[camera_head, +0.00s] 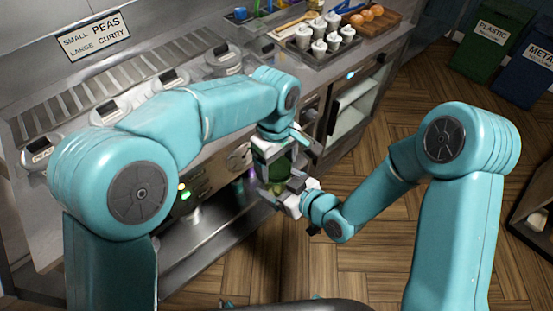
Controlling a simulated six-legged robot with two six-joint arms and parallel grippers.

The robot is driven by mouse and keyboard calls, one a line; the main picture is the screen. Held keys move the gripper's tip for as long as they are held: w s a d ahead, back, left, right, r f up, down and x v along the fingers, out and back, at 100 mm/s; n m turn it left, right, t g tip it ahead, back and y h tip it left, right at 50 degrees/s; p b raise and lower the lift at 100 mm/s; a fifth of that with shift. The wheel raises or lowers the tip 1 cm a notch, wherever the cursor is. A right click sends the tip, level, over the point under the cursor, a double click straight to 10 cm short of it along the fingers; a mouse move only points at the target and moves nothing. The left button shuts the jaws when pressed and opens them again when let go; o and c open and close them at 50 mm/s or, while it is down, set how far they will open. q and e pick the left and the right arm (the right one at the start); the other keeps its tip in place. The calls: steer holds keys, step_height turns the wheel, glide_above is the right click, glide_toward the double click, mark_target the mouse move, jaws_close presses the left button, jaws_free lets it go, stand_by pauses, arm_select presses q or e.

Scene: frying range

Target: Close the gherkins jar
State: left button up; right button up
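A small green jar (279,168), which looks like the gherkins jar, is upright in the air in front of the range, between my two grippers. My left gripper (279,143) points down over the jar's top, its fingers at either side. It hides the lid and mouth, so I cannot tell whether it grips a lid. My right gripper (283,192) reaches in from the right at the jar's lower part and appears shut on it. The jar's label is not readable.
The range counter (205,95) is behind the jar, with several lidded containers (223,58) set into it. Wooden floor (375,255) is clear on the right.

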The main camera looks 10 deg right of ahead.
arm_select(q)
steer(key=c, duration=0.7)
steer(key=shift+o, duration=0.2)
steer(key=m, duration=0.6)
steer(key=shift+m, duration=0.3)
steer(key=o, duration=1.2)
steer(key=shift+c, duration=0.2)
steer(key=shift+r, duration=2.3)
steer(key=shift+c, duration=0.4)
